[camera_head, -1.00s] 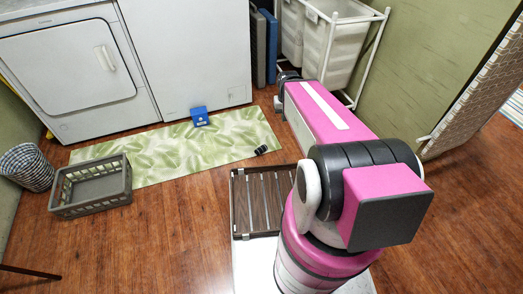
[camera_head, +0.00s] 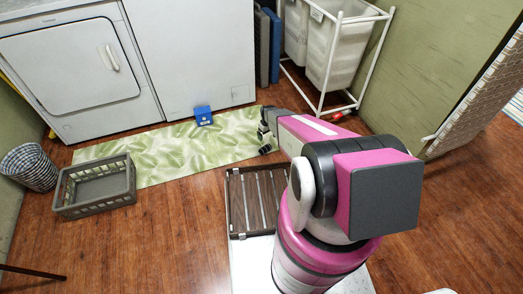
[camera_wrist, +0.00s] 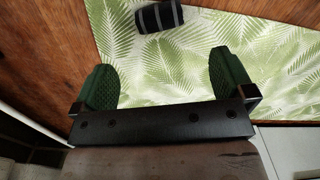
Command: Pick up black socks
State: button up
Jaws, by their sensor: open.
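The black socks (camera_wrist: 159,16) lie as a small rolled bundle with grey stripes on the green leaf-patterned mat (camera_wrist: 180,55), near its edge. In the head view they show as a small dark shape (camera_head: 266,149) at the mat's right end, close beside my gripper. My gripper (camera_wrist: 163,82) is open and empty, with its two green-padded fingers wide apart. In the wrist view the socks are beyond the fingertips, roughly centred between them and not touched. In the head view my arm partly hides the area around the gripper (camera_head: 264,131).
A grey plastic basket (camera_head: 97,187) stands at the mat's left end, by a checked bin (camera_head: 30,167). A blue box (camera_head: 203,115) stands on the mat by the white washer and dryer (camera_head: 75,70). A white-framed hamper cart (camera_head: 335,50) stands behind my arm.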

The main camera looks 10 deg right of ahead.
jog(key=n, duration=0.1)
send_over(265, 146)
jog(key=f, duration=0.6)
jog(key=shift+s+a+f, duration=0.1)
jog(key=shift+s+f, duration=0.2)
jog(key=shift+s, duration=0.1)
jog(key=f, duration=1)
jog(key=shift+w+f, duration=0.2)
jog(key=shift+f, duration=0.15)
jog(key=shift+c, duration=0.3)
jog(key=c, duration=0.6)
